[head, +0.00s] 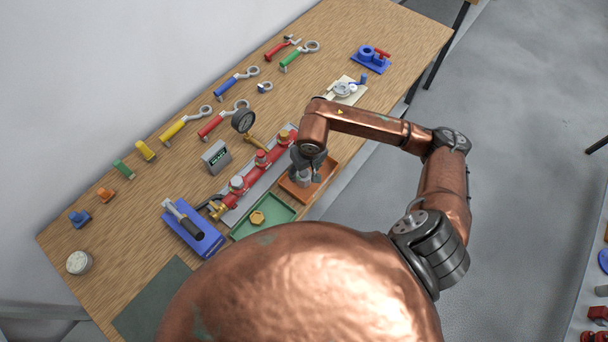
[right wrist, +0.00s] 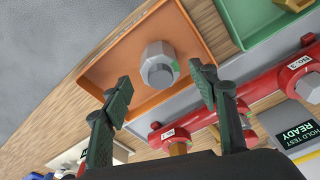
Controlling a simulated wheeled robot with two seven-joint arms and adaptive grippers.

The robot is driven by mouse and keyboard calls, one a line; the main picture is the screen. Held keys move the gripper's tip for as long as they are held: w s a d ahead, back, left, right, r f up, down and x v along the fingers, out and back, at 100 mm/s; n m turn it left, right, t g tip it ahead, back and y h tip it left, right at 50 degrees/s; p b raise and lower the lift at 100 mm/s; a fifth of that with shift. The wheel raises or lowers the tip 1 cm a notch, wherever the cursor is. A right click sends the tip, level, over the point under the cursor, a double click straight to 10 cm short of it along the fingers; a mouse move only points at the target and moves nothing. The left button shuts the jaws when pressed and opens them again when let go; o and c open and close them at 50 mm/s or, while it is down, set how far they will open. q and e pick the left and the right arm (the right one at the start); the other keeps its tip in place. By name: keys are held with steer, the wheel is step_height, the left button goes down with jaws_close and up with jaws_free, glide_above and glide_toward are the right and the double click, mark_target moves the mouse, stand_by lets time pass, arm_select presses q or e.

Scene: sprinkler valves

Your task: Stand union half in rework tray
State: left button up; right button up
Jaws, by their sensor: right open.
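The grey hexagonal union half (right wrist: 158,64) stands on the floor of the orange tray (right wrist: 112,62), its round end facing my right wrist camera. My right gripper (right wrist: 161,78) is open, with its two green-black fingers apart on either side of the union half in that view. No finger clearly touches it. In the head view my right gripper (head: 308,166) is over the orange tray (head: 326,183), and the grey union half (head: 303,181) shows just below it, partly hidden. My left gripper is not in view.
A green tray (head: 281,213) with a brass nut (head: 257,217) adjoins the orange tray. A red manifold (head: 246,180) runs behind both. A pressure gauge (head: 243,121), a small display box (head: 216,156) and a blue stand (head: 192,234) are nearby. Several wrenches lie farther back.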

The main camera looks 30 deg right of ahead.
mark_target(306, 179)
step_height(306, 179, up, 7)
steer(key=s, duration=0.1)
steer(key=shift+b, duration=0.4)
